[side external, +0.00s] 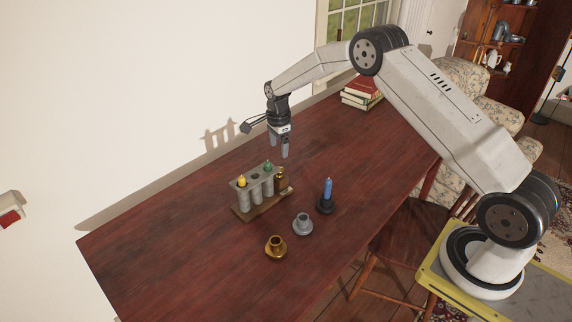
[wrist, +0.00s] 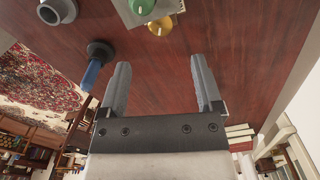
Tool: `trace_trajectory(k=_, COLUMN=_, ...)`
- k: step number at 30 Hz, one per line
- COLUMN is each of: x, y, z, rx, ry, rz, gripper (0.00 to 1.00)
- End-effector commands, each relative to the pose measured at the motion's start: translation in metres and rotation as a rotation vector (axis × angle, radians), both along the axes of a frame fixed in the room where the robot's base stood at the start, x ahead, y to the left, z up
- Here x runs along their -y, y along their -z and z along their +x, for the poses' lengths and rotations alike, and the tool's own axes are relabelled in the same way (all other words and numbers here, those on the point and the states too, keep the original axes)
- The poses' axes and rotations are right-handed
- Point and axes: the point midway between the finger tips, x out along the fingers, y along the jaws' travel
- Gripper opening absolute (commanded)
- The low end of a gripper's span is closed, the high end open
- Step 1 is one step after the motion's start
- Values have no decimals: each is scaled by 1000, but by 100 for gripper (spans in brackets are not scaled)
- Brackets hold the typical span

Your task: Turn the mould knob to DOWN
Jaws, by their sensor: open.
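The candle mould (side external: 257,189) has several grey tubes in a rack on a wooden base. A yellow candle tip (side external: 241,181) and a green one (side external: 267,166) stick up from it. The brass knob (side external: 280,174) is at the mould's right end; it also shows in the wrist view (wrist: 158,28), beside a round green top (wrist: 141,5). I cannot read its setting or any DOWN label. My gripper (side external: 279,147) is open and empty, pointing down above and slightly behind the knob, apart from it. Its fingers also show in the wrist view (wrist: 160,64).
A blue candle (side external: 328,188) stands in a black holder (side external: 325,206) right of the mould. A grey holder (side external: 302,225) and a brass holder (side external: 275,247) stand empty in front. Books (side external: 362,93) are stacked at the far end. The dark red table (side external: 170,255) is clear at left.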

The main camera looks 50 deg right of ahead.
Motion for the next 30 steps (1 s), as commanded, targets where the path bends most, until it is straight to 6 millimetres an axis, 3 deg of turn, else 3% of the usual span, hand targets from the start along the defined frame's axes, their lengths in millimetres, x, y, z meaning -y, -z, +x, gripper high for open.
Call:
trace_trajectory(k=8, x=0, y=14, z=0, rx=-1, ry=-2, rz=0, gripper=84)
trace_trajectory(k=24, x=0, y=71, z=0, rx=0, ry=-3, rz=0, gripper=84)
trace_trajectory(k=30, x=0, y=78, z=0, rx=0, ry=-3, rz=0, gripper=84)
